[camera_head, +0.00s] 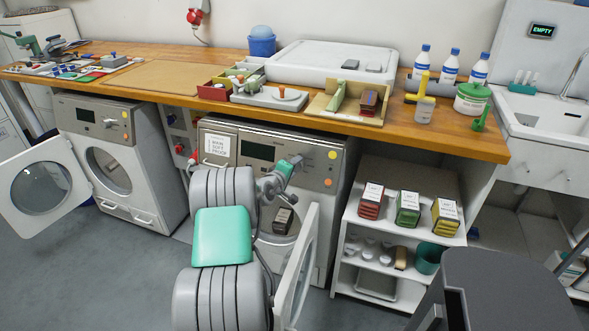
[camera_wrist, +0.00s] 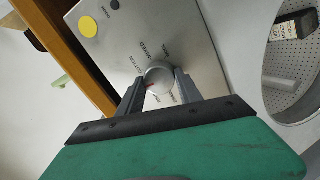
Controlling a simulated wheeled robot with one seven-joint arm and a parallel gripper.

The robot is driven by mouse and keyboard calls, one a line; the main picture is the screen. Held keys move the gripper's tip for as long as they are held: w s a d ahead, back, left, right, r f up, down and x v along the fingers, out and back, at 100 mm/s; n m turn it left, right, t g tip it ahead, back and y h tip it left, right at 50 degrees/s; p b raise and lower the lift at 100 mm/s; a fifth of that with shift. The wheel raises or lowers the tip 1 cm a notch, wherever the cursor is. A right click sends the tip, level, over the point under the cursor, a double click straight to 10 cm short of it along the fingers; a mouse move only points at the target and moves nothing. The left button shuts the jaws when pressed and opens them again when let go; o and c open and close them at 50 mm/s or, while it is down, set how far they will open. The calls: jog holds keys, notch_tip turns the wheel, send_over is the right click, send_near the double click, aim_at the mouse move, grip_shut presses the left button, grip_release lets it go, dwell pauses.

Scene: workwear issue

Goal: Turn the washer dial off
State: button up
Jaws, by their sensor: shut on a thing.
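The washer dial (camera_wrist: 159,75) is a round silver knob with a red mark, on the brushed panel in the wrist view. My gripper (camera_wrist: 160,80) is shut on the dial, one finger on each side. The red mark sits at the dial's lower left in the picture. Printed labels such as MIXED and COTTON ring the dial; some are hidden by the fingers. In the head view my gripper (camera_head: 297,163) is at the right washer's panel (camera_head: 318,170) and hides the dial. The washer's door (camera_head: 297,268) stands open, with a dark labelled item (camera_head: 284,218) in the drum opening.
A yellow button (camera_wrist: 88,26) and a small dark button sit on the panel near the dial. The wooden counter (camera_head: 440,133) runs above the washers. A shelf unit (camera_head: 385,232) stands right of this washer. Another washer (camera_head: 125,160) at left has its door open.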

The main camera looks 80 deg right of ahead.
jog(key=shift+n, duration=0.5)
jog(key=o, duration=1.4)
jog(key=v, duration=0.8)
jog(key=shift+f, duration=0.1)
